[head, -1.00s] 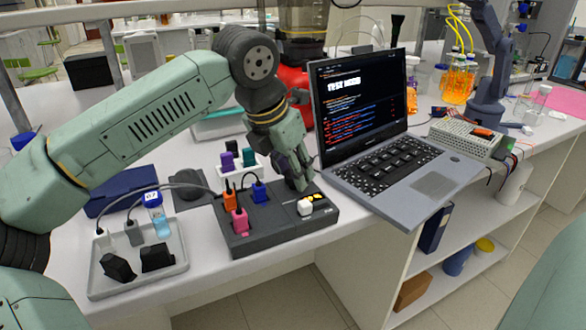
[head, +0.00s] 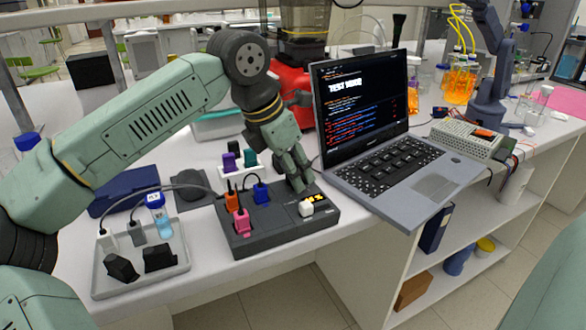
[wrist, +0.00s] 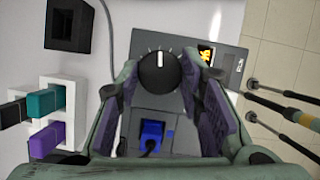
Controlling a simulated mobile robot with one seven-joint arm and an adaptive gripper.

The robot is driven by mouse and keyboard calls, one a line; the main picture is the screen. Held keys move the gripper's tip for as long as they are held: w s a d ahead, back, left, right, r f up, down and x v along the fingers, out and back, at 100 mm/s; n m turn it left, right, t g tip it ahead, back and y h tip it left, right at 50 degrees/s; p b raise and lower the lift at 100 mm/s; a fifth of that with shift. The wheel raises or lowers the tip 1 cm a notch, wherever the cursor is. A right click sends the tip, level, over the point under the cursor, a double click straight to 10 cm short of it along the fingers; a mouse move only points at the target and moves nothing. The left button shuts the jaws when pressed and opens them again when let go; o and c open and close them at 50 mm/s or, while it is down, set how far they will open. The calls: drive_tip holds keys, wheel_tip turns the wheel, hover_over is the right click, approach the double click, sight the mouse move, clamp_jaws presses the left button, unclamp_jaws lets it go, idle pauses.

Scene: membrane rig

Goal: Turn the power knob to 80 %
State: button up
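The power knob (wrist: 159,72) is a round black dial with a white pointer line, seen from above in the wrist view. Its pointer aims towards the top of that picture. It sits on the dark grey power unit (head: 255,238), beside a small display (head: 315,198) with yellow characters, too small to read surely. The display also shows in the wrist view (wrist: 206,53). My gripper (head: 299,188) is over the unit and hides the knob in the head view. In the wrist view its fingers (wrist: 160,75) are open, one on each side of the knob; I cannot tell whether they touch it.
Blue (head: 261,193), orange (head: 231,201) and pink (head: 241,222) plugs stand in the unit left of my gripper. A white block (head: 306,209) sits in front of the display. An open laptop (head: 385,165) stands close on the right. A tray (head: 183,262) lies on the left.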

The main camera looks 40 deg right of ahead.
drive_tip(key=o, duration=0.5)
drive_tip(key=shift+c, duration=0.2)
drive_tip(key=v, duration=1.2)
